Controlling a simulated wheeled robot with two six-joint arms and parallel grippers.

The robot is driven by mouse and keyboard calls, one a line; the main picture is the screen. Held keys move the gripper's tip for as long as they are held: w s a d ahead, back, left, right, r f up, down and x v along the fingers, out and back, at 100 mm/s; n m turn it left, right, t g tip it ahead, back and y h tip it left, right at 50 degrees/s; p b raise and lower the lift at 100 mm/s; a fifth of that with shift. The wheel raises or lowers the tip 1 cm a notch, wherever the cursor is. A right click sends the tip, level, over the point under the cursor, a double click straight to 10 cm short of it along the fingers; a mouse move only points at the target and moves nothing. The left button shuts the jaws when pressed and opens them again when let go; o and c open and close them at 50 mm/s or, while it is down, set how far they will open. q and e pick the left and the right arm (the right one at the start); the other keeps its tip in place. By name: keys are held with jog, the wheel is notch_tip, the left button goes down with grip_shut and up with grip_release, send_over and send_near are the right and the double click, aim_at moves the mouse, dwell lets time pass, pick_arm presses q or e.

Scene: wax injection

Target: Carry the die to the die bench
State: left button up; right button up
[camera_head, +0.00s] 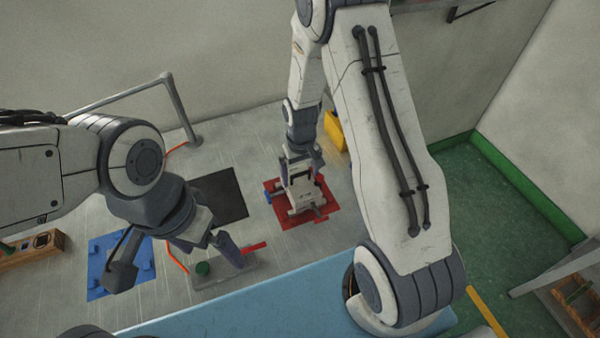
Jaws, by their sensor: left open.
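A light grey block-like thing (304,197) sits on a red mat (328,204), with a small blue part at its left; it may be the die, but I cannot be sure. My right gripper (301,165) is right above it, pointing down, and whether its jaws are closed on it is hidden. My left gripper (176,266) is open and empty, with its fingers spread above the bench between a blue plate (104,290) and a grey fixture (212,284). I cannot tell which surface is the die bench.
A black mat (222,193) lies clear left of the red one. The grey fixture has a green knob (203,268) and red handle (254,246). A yellow box (335,130) stands behind the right gripper. A grey rail (178,105) rises at back. A wooden box (30,250) is far left.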

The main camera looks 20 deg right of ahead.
aim_at(300, 173)
notch_tip(300, 173, up, 11)
jog(key=b, duration=0.2)
jog(key=shift+f, duration=0.15)
dwell(0.3)
notch_tip(300, 173, down, 11)
jog(key=shift+r+p, duration=0.2)
jog(key=shift+p, duration=0.9)
jog(key=shift+r, duration=0.4)
jog(key=shift+f, duration=0.1)
